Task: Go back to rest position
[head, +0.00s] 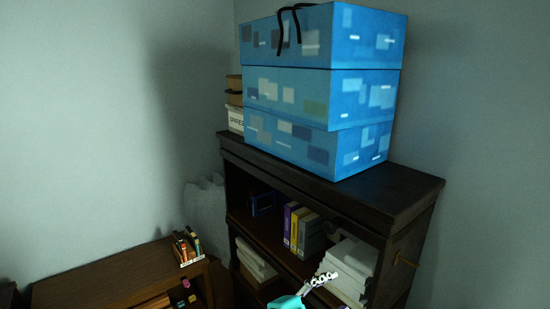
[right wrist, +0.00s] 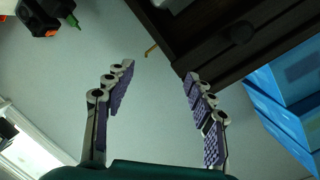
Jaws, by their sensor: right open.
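My right gripper (right wrist: 158,72) is open in the right wrist view, with its two jointed grey fingers and purple pads spread wide. Nothing is between them. In the head view, part of a teal gripper (head: 305,288) with a grey finger shows at the bottom edge, in front of the shelf; it seems to be my right one. Its other parts are cut off or hidden. My left gripper does not show.
A dark bookshelf (head: 410,184) carries stacked blue boxes (head: 325,92). A low brown cabinet (head: 110,273) stands left. The wall is bare.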

